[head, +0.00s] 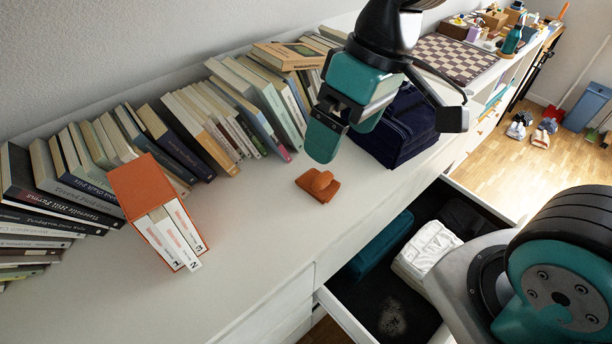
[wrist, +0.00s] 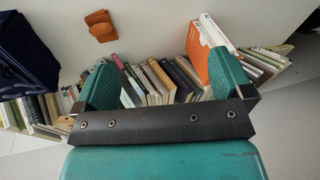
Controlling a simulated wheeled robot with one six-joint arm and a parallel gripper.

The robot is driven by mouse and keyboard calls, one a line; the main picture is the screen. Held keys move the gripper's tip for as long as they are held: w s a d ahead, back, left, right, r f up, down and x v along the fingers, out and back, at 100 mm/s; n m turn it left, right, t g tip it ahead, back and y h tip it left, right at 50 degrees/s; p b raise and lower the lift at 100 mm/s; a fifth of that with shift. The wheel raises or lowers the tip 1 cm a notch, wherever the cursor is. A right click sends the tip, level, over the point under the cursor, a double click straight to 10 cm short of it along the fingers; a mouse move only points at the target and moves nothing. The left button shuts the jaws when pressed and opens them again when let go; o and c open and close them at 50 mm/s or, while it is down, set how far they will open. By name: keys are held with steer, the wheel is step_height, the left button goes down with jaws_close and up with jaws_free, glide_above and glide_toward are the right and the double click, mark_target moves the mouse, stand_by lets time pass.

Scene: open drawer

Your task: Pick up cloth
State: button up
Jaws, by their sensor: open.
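A small orange-brown piece (head: 318,185), possibly the cloth, lies on the white cabinet top; it also shows near the top of the wrist view (wrist: 100,27). White folded fabric (head: 428,248) and teal folded fabric (head: 372,245) lie in the open drawer. My gripper (head: 345,132) is open and empty above the cabinet top, near the books; its two fingers show in the wrist view (wrist: 162,62).
A row of leaning books (head: 235,110) lines the wall. An orange slipcase (head: 148,185) with white volumes stands at left. A checkered board (head: 455,58) lies farther right. The open drawer (head: 335,308) juts out in front. The cabinet top around the orange-brown piece is clear.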

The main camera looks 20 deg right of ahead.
mark_target(322, 175)
steer(key=w+d+f+m+h, duration=0.1)
steer(key=w+d+f+h, duration=0.25)
steer(key=w+f, duration=0.9)
steer(key=f, duration=0.3)
steer(key=w+f, duration=0.1)
steer(key=f, duration=0.3)
steer(key=w+f, duration=0.1)
steer(key=f, duration=0.2)
steer(key=shift+w+d+f, duration=0.15)
steer(key=shift+d+f, duration=0.05)
steer(key=shift+f, duration=0.1)
steer(key=shift+w+f+p, duration=0.15)
steer(key=shift+f+p, duration=0.5)
steer(key=shift+f, duration=2.25)
steer(key=c, duration=1)
